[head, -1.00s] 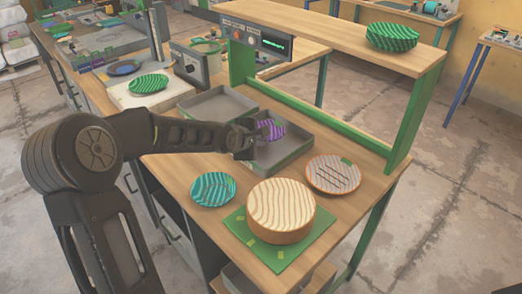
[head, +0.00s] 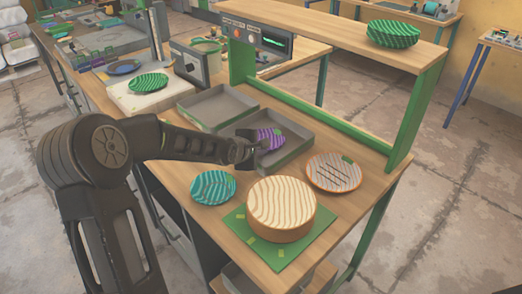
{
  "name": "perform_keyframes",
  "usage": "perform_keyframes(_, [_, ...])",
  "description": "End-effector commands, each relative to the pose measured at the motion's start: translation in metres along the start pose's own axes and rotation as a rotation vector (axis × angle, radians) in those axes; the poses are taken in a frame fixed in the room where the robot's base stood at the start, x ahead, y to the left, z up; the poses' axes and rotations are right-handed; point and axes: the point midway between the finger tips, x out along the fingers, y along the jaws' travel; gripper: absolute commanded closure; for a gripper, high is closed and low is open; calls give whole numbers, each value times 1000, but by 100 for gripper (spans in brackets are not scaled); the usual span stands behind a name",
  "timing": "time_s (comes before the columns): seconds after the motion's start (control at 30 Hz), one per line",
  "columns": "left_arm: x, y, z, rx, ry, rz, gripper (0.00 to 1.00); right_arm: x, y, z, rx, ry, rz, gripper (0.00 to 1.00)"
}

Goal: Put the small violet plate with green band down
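The small violet plate (head: 271,137) is striped and shows tilted at the fingers of my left gripper (head: 255,149). The gripper appears shut on its near edge and covers part of it. The plate is over the nearer grey tray (head: 301,151); I cannot tell whether it touches the tray floor. Its green band is too small to make out clearly. My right gripper is not in view.
A second grey tray (head: 198,112) lies behind. A teal plate (head: 213,187), a large cream round block (head: 281,206) on a green mat (head: 312,252), and a grey-orange plate (head: 334,172) stand in front. A green-legged shelf (head: 412,110) rises at the right.

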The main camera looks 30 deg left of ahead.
Motion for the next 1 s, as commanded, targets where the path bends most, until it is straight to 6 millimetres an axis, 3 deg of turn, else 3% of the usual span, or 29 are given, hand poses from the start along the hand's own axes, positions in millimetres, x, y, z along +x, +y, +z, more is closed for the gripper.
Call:
perform_keyframes(0.1, [2,-8,-2,-3,2,-15,100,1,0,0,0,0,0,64])
perform_keyframes(0.23, [2,-10,-2,-4,2,-19,89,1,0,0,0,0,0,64])
perform_keyframes(0.57, [-6,-1,1,-4,3,-25,89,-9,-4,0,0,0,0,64])
perform_keyframes(0.77, [-32,2,-1,-7,7,-17,89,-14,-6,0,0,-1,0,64])
perform_keyframes(1.0, [-75,9,0,-7,7,-15,89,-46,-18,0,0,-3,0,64])
